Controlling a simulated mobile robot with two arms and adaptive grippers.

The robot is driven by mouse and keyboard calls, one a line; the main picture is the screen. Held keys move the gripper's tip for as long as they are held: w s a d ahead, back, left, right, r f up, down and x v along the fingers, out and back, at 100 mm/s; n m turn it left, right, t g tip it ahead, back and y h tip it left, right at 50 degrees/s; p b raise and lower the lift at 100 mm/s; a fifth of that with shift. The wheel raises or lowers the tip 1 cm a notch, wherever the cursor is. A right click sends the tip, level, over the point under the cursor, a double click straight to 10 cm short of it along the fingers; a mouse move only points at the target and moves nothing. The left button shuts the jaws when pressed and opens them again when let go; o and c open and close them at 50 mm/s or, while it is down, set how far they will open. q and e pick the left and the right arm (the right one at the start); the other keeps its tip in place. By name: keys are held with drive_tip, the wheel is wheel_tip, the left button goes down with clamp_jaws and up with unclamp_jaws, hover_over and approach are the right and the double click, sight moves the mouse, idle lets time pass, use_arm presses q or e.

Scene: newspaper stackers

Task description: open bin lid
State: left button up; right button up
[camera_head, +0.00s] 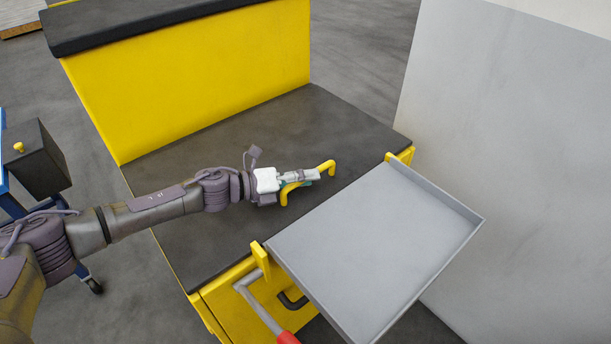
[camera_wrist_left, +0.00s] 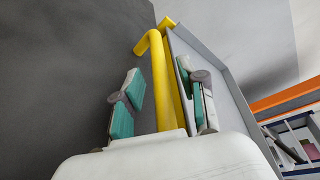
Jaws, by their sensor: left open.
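The bin is a yellow box (camera_head: 240,308) with a flat dark lid (camera_head: 215,140) on top, and the lid looks shut. A yellow bar handle (camera_head: 326,167) stands on the lid near its front edge; it also shows in the left wrist view (camera_wrist_left: 157,70). My left gripper (camera_head: 313,175) is over the handle and open. In the left wrist view the handle runs between the two teal-padded fingers (camera_wrist_left: 160,93), with a gap visible on the left side. Part of the handle is hidden behind the gripper in the head view. My right gripper is not in view.
A grey shallow tray (camera_head: 375,250) sticks out from the bin's front side. A yellow wall with a black top (camera_head: 190,80) rises behind the lid. A large grey panel (camera_head: 520,150) stands at right.

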use_arm(q)
drive_tip(key=shift+d, duration=0.1)
clamp_jaws()
idle(0.3)
drive_tip(key=shift+w+r+p, duration=0.2)
drive_tip(key=shift+r+p, duration=0.4)
drive_tip(key=shift+r, duration=0.35)
drive_tip(key=w+a+r+n+h+p, duration=0.1)
drive_tip(key=w+a+r+n+p, duration=0.2)
drive_tip(key=r, duration=0.6)
drive_tip(key=w+a+r+n+h+p, duration=0.2)
drive_tip(key=w+a+r+n+p, duration=0.1)
drive_tip(key=r, duration=0.7)
drive_tip(key=shift+w+a+r, duration=0.2)
drive_tip(key=shift+w+a, duration=0.15)
drive_tip(key=shift+a, duration=0.15)
